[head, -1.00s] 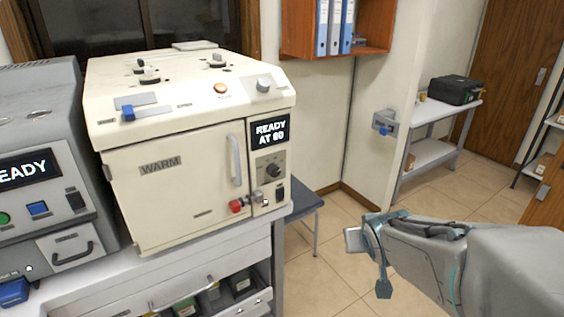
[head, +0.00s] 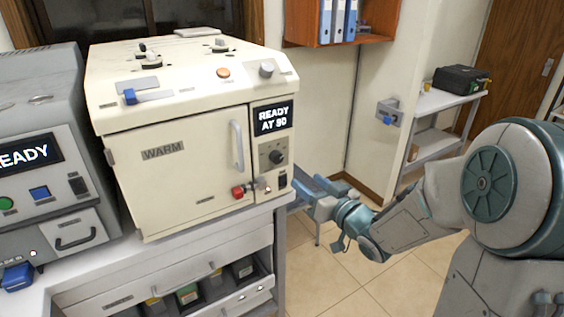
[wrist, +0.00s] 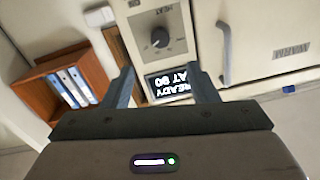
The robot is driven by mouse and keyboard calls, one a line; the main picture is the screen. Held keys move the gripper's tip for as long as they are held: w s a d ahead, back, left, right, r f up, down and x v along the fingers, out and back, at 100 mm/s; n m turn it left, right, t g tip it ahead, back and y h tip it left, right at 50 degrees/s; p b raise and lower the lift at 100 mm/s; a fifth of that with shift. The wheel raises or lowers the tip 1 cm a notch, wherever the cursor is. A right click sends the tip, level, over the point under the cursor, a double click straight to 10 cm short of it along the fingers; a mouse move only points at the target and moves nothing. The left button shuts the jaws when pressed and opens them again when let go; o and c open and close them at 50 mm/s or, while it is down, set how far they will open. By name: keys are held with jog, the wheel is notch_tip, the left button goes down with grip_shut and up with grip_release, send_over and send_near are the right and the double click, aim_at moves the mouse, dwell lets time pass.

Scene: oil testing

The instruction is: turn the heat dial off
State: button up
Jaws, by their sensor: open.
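The heat dial (head: 276,157) is a dark round knob on the right front panel of the cream oven (head: 180,160), below a display reading "READY AT 90". In the wrist view the heat dial (wrist: 160,38) shows upside down on its grey plate, with the word HEAT beside it. My gripper (head: 300,190) is just right of the oven's front panel in the head view, a little below the dial. In the wrist view my gripper (wrist: 166,82) is open and empty, its two fingers apart, pointing toward the panel. The dial lies beyond the fingertips, apart from them.
The oven's door handle (head: 237,146) and a red knob (head: 238,192) are left of the dial. A dark rocker switch (head: 282,181) sits below it. A grey machine (head: 45,150) stands at the left.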

aim_at(279, 159)
jog(key=p+x, duration=0.1)
jog(key=x, duration=1.1)
jog(key=shift+w+a, duration=0.15)
jog(key=c, duration=1)
